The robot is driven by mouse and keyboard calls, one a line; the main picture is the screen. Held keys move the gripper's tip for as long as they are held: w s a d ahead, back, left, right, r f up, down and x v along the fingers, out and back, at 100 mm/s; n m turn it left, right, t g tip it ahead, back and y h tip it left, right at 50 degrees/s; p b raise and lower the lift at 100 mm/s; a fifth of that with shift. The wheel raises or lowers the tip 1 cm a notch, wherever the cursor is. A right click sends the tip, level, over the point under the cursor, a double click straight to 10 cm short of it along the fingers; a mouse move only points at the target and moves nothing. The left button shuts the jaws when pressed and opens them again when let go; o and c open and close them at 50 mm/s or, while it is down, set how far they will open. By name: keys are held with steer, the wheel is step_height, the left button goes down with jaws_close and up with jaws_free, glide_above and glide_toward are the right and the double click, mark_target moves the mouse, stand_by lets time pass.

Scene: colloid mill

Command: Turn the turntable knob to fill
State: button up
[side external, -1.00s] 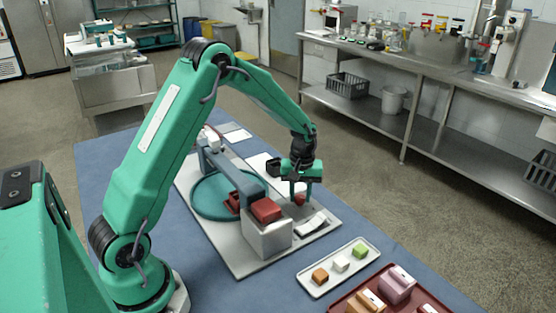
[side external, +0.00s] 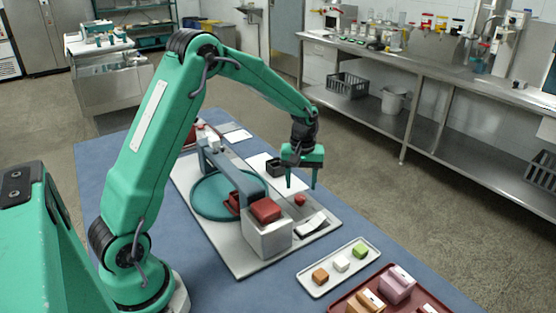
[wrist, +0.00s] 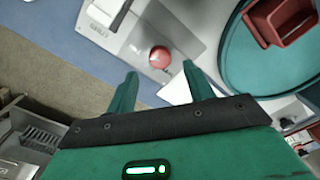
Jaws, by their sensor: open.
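The turntable (side external: 205,204) is a round teal disc on a pale base plate, with a dark red bin (wrist: 280,22) on it. A small red knob (side external: 300,200) sits on the base plate to the right of the turntable. The knob also shows in the wrist view (wrist: 160,57), beyond my fingertips. My gripper (side external: 302,187) is open, with its fingers pointing down. It is above the base plate and apart from the knob. In the wrist view my gripper's fingertips (wrist: 160,68) lie on either side of the gap in front of the knob.
A grey block with a red top (side external: 266,211) stands beside the turntable, and a blue-grey bar (side external: 230,165) spans above the disc. A white tray (side external: 310,290) with small blocks and a red tray (side external: 335,308) lie at the front right.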

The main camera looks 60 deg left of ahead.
mark_target(300, 198)
steer(key=shift+r, duration=1.6)
steer(key=s+d+r+m+t, duration=0.3)
steer(key=s+d+r+m, duration=0.2)
steer(key=s+r, duration=0.6)
steer(key=s+d+r+m+t, duration=0.1)
steer(key=s+d+m, duration=0.1)
steer(key=s, duration=0.5)
steer(key=s+d+r+m+t, duration=0.1)
steer(key=s+d+r+m, duration=0.1)
steer(key=s, duration=0.4)
steer(key=shift+s+d+r+m+t, duration=0.2)
steer(key=shift+s+d+m+t, duration=0.15)
steer(key=shift+m, duration=0.35)
